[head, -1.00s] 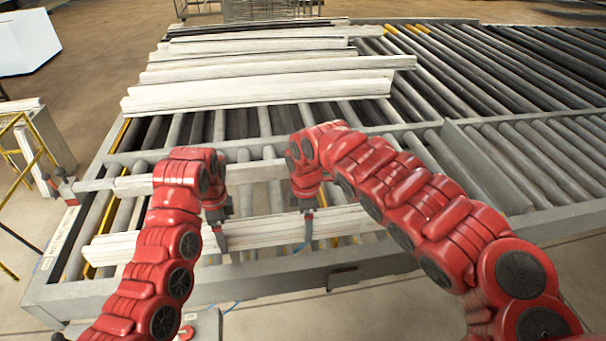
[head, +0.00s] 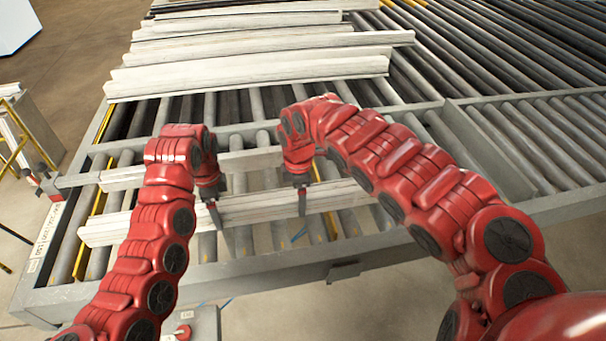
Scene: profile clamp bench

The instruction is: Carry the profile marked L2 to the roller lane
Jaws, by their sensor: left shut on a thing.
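A long, pale profile (head: 262,206) lies crosswise over the rollers at the near side of the bench, its right end farther from the front edge than its left. No mark can be read on it. My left gripper (head: 219,214) is shut on it left of its middle. My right gripper (head: 302,202) is at the same profile farther right, with a dark finger in front of it; whether it is closed cannot be made out. Whether the profile touches the rollers is unclear. A second pale profile (head: 122,178) lies just behind, partly hidden by my arms.
Several pale profiles (head: 250,72) lie side by side on the far rollers. A bare roller lane (head: 545,135) extends at right behind a grey rail. A yellow-railed stand (head: 18,140) is at far left. The grey front frame (head: 270,275) edges the bench.

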